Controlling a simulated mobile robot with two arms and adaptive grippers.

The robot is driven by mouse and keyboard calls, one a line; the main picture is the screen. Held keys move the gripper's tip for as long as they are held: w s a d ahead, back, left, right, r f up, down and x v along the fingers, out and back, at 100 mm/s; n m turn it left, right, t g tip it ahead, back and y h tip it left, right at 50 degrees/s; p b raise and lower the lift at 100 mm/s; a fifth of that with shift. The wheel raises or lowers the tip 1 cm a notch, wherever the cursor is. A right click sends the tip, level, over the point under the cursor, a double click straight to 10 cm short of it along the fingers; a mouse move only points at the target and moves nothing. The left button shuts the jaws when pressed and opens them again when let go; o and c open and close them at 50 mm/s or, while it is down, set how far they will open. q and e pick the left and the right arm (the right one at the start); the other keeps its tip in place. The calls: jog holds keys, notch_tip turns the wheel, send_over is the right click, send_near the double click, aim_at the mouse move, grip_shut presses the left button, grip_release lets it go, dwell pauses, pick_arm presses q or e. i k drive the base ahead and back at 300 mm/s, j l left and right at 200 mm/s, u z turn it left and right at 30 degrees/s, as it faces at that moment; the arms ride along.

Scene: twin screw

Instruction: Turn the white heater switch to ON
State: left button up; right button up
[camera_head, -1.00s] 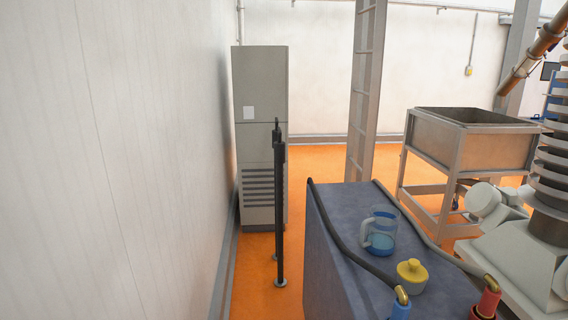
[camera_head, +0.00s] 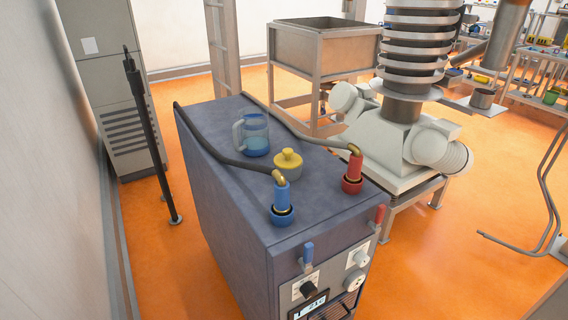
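A blue-grey heater cabinet (camera_head: 240,205) stands in the middle of the view, with its control panel on the front face at the lower right. The panel has a small white knob (camera_head: 360,258) on a light plate, and a round white dial (camera_head: 354,281) just below it. A black knob (camera_head: 308,288) sits on the left of the panel, above a lit display (camera_head: 312,308). Which white control is the heater switch, and its setting, I cannot read. A blue lever (camera_head: 307,255) and a red lever (camera_head: 379,216) stick out above the panel. Neither of my grippers is in view.
A glass jug (camera_head: 254,135), a yellow lidded pot (camera_head: 287,165) and blue (camera_head: 282,203) and red (camera_head: 353,172) hose fittings stand on the cabinet top. A white machine (camera_head: 405,145) is behind right. Bent pipes (camera_head: 535,215) stand at far right. Orange floor is clear between.

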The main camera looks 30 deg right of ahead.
aim_at(361, 258)
jog(key=z, duration=1.2)
